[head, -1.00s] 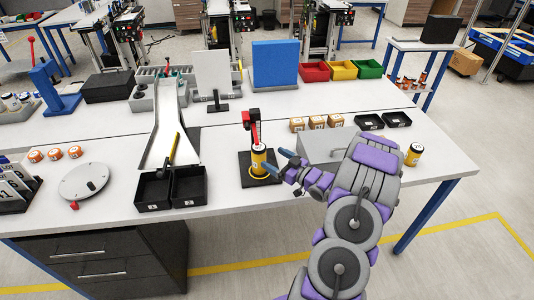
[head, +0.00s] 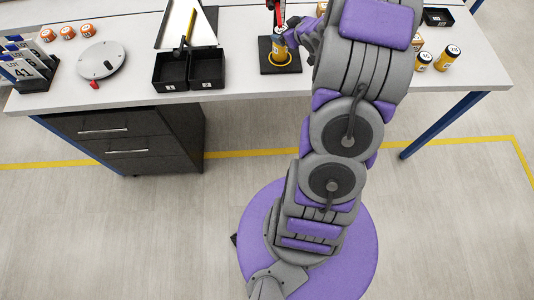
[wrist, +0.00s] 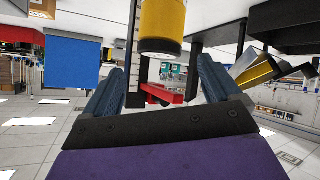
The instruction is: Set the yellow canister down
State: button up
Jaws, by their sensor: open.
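The yellow canister (head: 280,47) stands on a black square pad (head: 267,69) with a yellow ring, near the front edge of the table in the head view. In the wrist view, which looks upside down, the canister (wrist: 162,18) shows at top centre, beyond and between the fingertips. My gripper (wrist: 160,75) is open, its two blue-grey fingers spread apart with nothing gripped. In the head view my gripper (head: 301,34) is at the canister's right side. Whether a finger touches the canister cannot be told.
A red device (head: 277,10) stands just behind the canister. Two black bins (head: 190,83) are to the left, with a grey disc (head: 102,60) further left. Two more yellow canisters (head: 446,57) stand right of my arm. Bare table lies between bins and pad.

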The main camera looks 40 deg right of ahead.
jog(key=s+a+r+m+g+h, duration=0.2)
jog(key=s+a+r+g, duration=0.5)
jog(key=s+a, duration=0.55)
jog(key=s+a+r+g+y, duration=0.2)
jog(key=s+a+g, duration=0.1)
jog(key=s+a, duration=0.8)
jog(key=s+a+r+g+y, duration=0.1)
jog(key=s+a+r+g, duration=0.1)
jog(key=s+a, duration=0.9)
jog(key=s+g, duration=0.1)
jog(key=s, duration=0.1)
jog(key=shift+s+r+y, duration=0.2)
jog(key=shift+s+y, duration=0.2)
jog(key=shift+f, duration=0.1)
jog(key=shift+f+b, duration=0.2)
jog(key=shift+b, duration=0.1)
